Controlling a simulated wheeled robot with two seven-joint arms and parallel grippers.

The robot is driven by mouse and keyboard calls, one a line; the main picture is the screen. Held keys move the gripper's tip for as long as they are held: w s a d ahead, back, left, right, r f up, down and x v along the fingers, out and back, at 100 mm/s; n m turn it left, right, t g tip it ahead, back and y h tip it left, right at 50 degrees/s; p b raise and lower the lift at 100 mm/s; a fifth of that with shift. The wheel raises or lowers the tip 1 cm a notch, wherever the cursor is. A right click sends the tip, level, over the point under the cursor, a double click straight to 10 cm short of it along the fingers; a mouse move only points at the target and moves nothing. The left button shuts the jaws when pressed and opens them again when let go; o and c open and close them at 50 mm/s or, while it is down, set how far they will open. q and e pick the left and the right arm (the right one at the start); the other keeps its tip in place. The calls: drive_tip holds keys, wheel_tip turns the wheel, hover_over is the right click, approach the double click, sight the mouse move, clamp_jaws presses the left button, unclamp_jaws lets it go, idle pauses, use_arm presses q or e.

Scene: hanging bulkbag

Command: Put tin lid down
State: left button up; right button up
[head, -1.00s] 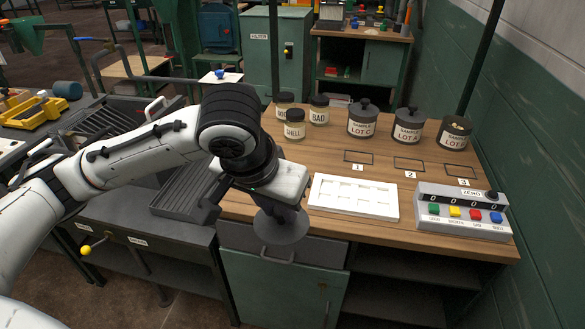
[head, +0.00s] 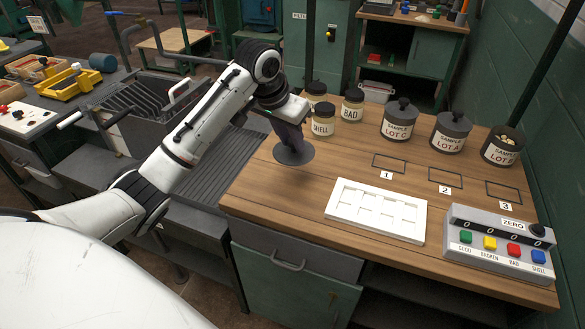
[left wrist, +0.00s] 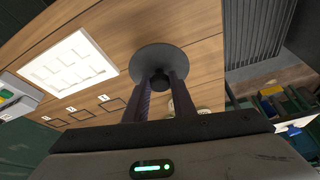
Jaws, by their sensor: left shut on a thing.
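The tin lid is a dark grey disc with a knob; in the head view the lid (head: 294,153) is over the left part of the wooden bench. My left gripper (head: 291,138) is shut on its knob from above. In the left wrist view the lid (left wrist: 150,56) lies flat between the fingertips (left wrist: 160,84). I cannot tell whether its underside touches the bench. The right-hand sample tin (head: 502,147) has no lid and shows pale pieces inside. The LOT C tin (head: 397,124) and LOT A tin (head: 450,134) wear their lids. My right gripper is not in view.
A white compartment tray (head: 376,211) lies right of the lid, with a button counter box (head: 502,248) beyond it. Jars labelled SHELL (head: 322,121) and BAD (head: 352,106) stand behind the lid. Bare bench top (head: 270,190) lies around the lid. Marked squares 1, 2 and 3 are empty.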

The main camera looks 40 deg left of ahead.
sight(289, 155)
use_arm(q)
wheel_tip(289, 155, down, 4)
drive_tip(key=shift+r, duration=0.2)
wheel_tip(289, 155, down, 3)
drive_tip(key=shift+f, duration=0.35)
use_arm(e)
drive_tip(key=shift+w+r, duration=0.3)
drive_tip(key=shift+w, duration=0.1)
use_arm(q)
drive_tip(key=shift+f, duration=0.15)
drive_tip(key=o, duration=1)
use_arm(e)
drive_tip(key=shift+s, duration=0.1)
